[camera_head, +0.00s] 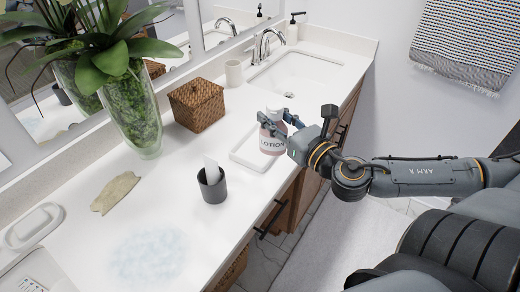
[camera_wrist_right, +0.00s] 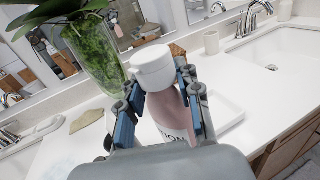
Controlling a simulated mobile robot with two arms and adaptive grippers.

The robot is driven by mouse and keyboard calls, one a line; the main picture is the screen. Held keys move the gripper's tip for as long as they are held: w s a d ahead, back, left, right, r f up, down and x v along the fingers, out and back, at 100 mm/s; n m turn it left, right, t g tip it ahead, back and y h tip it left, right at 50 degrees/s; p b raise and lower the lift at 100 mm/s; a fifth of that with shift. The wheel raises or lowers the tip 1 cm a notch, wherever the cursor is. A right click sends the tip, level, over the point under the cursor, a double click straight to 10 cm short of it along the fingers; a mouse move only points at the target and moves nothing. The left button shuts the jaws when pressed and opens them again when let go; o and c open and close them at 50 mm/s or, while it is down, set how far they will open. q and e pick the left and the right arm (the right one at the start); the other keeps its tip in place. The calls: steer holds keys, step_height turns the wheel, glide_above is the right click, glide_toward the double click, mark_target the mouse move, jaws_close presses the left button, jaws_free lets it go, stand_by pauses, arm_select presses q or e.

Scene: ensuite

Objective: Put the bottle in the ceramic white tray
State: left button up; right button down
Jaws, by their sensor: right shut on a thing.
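A pink lotion bottle (camera_head: 272,142) with a white cap is upright between the fingers of my right gripper (camera_head: 279,121), which is shut on it. The bottle's lower end shows over the white ceramic tray (camera_head: 238,157); I cannot tell whether it touches the tray. In the right wrist view, the bottle (camera_wrist_right: 172,112) stands between the two blue-padded fingers, its white cap above them. The tray (camera_wrist_right: 228,110) shows behind and to the right of it there. My left gripper is not in view.
A dark cup (camera_head: 212,186) holding something white stands in front of the tray. A wicker box (camera_head: 197,104), a beige cup (camera_head: 234,73) and a plant in a glass vase (camera_head: 133,112) stand at the back. The sink (camera_head: 296,74) lies beyond.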

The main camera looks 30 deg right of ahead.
steer(key=shift+w+r, duration=0.25)
steer(key=shift+w+d+b, duration=0.1)
steer(key=shift+w+b, duration=0.15)
steer(key=shift+b, duration=0.1)
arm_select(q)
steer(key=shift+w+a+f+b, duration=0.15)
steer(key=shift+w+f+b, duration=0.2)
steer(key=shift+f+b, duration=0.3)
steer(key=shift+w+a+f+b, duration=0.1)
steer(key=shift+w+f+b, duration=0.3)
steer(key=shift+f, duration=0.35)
arm_select(e)
steer(key=w+d+f, duration=0.5)
steer(key=w+f, duration=0.7)
steer(key=shift+w+f, duration=0.25)
steer(key=shift+f, duration=0.15)
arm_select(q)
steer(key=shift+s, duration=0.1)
